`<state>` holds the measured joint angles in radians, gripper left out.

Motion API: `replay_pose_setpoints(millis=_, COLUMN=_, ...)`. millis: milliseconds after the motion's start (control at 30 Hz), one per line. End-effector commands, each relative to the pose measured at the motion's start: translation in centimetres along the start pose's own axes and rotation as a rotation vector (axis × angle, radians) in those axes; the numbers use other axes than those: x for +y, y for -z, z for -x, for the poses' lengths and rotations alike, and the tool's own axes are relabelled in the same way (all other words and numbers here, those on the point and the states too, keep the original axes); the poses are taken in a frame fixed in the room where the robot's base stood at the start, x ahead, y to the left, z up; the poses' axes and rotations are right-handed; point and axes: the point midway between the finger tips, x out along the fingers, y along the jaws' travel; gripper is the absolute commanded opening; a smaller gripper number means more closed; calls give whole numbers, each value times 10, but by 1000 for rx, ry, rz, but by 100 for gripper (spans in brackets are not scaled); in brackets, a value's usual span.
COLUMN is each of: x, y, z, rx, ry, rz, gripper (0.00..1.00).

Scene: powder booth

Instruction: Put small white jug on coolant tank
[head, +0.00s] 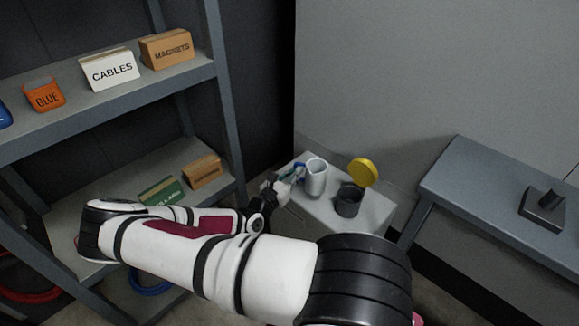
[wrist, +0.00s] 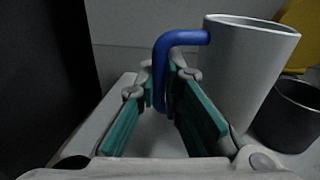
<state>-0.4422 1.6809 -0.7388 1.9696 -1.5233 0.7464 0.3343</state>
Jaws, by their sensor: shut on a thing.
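The small white jug (head: 316,178) is a pale tapered cylinder, upright, with a blue handle on its left side. It also shows in the wrist view (wrist: 243,75), at right. My gripper (head: 288,178) reaches in from the left. In the wrist view its green-padded fingers (wrist: 165,98) are shut on the blue handle. The jug is over a pale grey box-like top (head: 370,222), which may be the coolant tank. I cannot tell whether the jug's base touches that top; its lower part is partly hidden by a finger in the wrist view.
A dark open cup (head: 348,203) and a yellow disc (head: 364,171) are close to the jug's right. A shelf rack (head: 110,95) with labelled boxes stands at left. A grey table (head: 490,180) is at right. A wall rises behind.

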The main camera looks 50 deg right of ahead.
Motion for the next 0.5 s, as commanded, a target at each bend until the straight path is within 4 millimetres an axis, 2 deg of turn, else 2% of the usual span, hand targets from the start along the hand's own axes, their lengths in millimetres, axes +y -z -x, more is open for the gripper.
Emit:
replay_pose_setpoints(millis=100, x=22, y=4, z=-19, rx=-2, ry=0, rz=-4, gripper=0)
replay_pose_setpoints(millis=300, x=53, y=7, z=-46, rx=-1, ry=0, rz=-2, gripper=0)
replay_pose_setpoints(millis=500, x=68, y=7, z=-58, rx=-1, ry=-1, rz=1, gripper=0)
